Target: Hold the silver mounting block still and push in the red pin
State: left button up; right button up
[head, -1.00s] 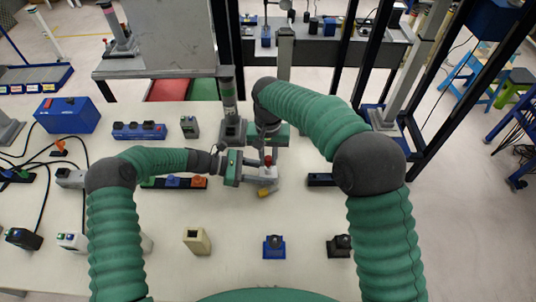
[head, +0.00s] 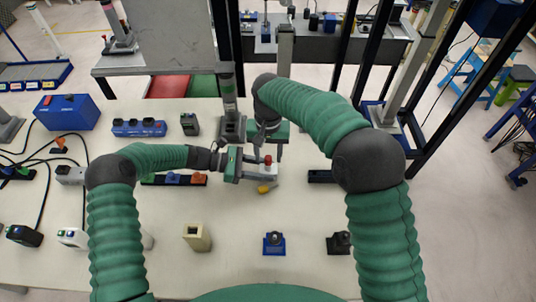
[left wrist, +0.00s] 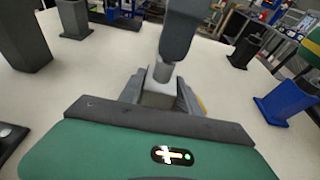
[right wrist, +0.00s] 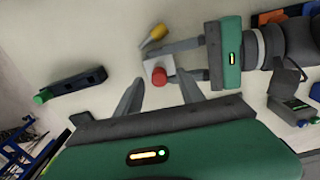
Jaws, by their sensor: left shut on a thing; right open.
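The silver mounting block (head: 262,172) is on the white table at its middle. My left gripper (left wrist: 160,98) is shut on it from the left, one finger on each side. The red pin (head: 267,159) stands upright on the block. Its round red head shows from above in the right wrist view (right wrist: 159,76). In the left wrist view a grey shaft rises from the block, and a dark grey part covers what is above. My right gripper (right wrist: 160,93) is open and empty, with its fingers apart, close to the block and pin.
A small yellow piece (head: 264,188) lies just in front of the block. A dark post with a base (head: 232,130) stands behind. A strip with blue and orange parts (head: 180,180) lies left. A blue fixture (head: 274,244) stands nearer, with clear table between.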

aim_at(268, 156)
notch_tip(268, 156, up, 11)
dwell(0.4)
pick_arm(q)
jog(key=o, duration=1.1)
jog(key=shift+c, duration=0.2)
pick_arm(e)
jog(key=shift+w, duration=0.1)
